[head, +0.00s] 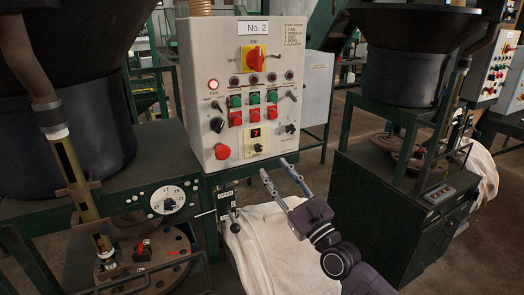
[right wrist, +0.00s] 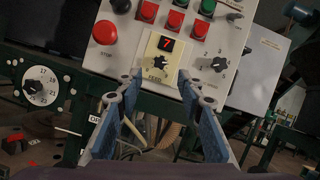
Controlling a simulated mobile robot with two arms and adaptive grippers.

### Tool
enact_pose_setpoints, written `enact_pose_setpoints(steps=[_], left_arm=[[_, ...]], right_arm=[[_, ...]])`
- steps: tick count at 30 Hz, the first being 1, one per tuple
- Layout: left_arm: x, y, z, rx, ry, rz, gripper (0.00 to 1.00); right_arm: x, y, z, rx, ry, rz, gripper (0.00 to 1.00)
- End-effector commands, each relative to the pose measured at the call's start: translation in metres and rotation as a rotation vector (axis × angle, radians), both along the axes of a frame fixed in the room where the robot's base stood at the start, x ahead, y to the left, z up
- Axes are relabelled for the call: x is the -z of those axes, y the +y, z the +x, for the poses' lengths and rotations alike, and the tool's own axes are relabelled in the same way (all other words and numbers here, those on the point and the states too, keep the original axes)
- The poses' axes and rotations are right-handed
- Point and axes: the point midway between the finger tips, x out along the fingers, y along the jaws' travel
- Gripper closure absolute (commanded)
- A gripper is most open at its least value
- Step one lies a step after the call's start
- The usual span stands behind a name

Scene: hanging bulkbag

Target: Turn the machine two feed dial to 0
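The machine two control box (head: 225,60) is a pale panel labelled "No. 2". Its feed dial is a black knob (head: 257,147) on a yellow plate (head: 249,136), below a small display showing a red 7. In the right wrist view the feed knob (right wrist: 160,70) lies between and beyond my fingertips, with the red 7 display (right wrist: 166,44) above it. My right gripper (head: 274,167) is open and empty, just below and in front of the panel's lower edge; it also shows in the right wrist view (right wrist: 158,82). My left gripper is not in view.
A red stop button (head: 222,152) sits left of the feed dial, and another black knob (head: 291,128) sits to its right. A lever (head: 234,226) and a white cloth bag (head: 275,250) are below the box. A numbered white dial (head: 168,199) is at lower left.

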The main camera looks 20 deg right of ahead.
Motion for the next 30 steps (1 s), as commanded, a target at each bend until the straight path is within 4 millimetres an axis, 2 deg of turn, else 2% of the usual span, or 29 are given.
enact_pose_setpoints(steps=[5, 16, 21, 28, 30], left_arm=[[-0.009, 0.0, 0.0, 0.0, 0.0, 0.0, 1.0], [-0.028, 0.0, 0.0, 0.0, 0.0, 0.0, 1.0], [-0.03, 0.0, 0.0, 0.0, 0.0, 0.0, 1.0], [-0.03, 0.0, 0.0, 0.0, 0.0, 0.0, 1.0], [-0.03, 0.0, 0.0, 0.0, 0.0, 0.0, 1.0]], right_arm=[[-0.013, 0.002, 0.014, -0.007, -0.006, 0.014, 0.65], [-0.03, 0.009, 0.062, -0.004, -0.004, 0.011, 0.65], [-0.031, 0.011, 0.07, -0.004, -0.004, 0.011, 0.65], [-0.031, 0.011, 0.071, -0.005, -0.003, 0.009, 0.65], [-0.031, 0.011, 0.071, -0.005, -0.003, 0.009, 0.7]])
